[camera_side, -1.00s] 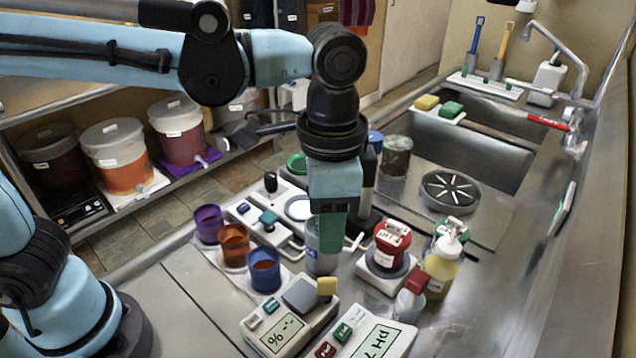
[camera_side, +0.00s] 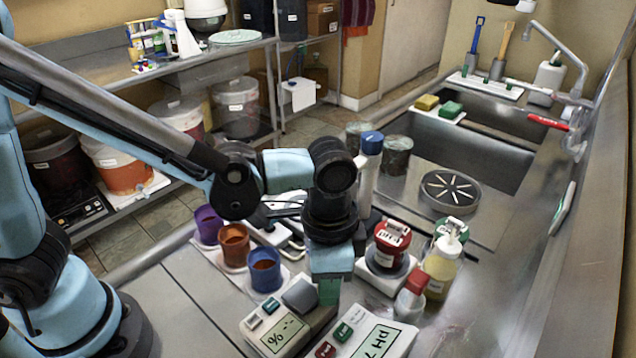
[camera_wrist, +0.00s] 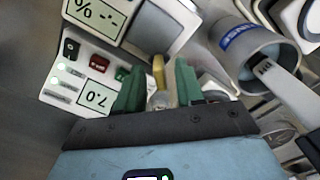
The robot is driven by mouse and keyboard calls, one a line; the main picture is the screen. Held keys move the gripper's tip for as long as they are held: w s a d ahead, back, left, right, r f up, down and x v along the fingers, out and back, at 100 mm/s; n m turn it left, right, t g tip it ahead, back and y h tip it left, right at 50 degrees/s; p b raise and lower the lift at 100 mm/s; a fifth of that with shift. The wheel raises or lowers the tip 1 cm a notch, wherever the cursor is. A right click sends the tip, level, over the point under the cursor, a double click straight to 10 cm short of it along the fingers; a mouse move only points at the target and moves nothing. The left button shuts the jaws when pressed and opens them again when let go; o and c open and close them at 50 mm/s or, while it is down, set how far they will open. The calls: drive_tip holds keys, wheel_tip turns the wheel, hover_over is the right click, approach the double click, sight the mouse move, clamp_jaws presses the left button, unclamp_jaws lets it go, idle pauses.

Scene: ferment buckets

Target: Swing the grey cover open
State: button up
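The grey cover (camera_side: 300,296) lies flat and closed on the white meter with the % display (camera_side: 272,335). In the wrist view the cover (camera_wrist: 150,28) is at the top, beside the % display. A yellow tab (camera_wrist: 158,74) sticks out from its edge. My gripper (camera_side: 329,291) is down at the cover's right side, pointing downward, and hides the tab in the side view. In the wrist view its green fingers (camera_wrist: 159,82) are apart, one on each side of the tab, with gaps visible. Whether either finger touches it I cannot tell.
The pH meter (camera_side: 374,338) lies just in front. A red-lidded jar (camera_side: 391,240), a yellow bottle (camera_side: 440,265) and a red-capped bottle (camera_side: 410,295) stand right. Purple, orange and blue cups (camera_side: 265,270) stand left. A labelled grey beaker (camera_wrist: 245,50) is close beside my gripper.

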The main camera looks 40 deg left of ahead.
drive_tip(key=shift+f, duration=0.25)
drive_tip(key=shift+c, duration=0.3)
clamp_jaws()
drive_tip(key=shift+m, duration=0.4)
drive_tip(key=m, duration=0.4)
drive_tip(key=shift+m, duration=0.3)
drive_tip(key=m, duration=0.4)
drive_tip(key=shift+m, duration=0.4)
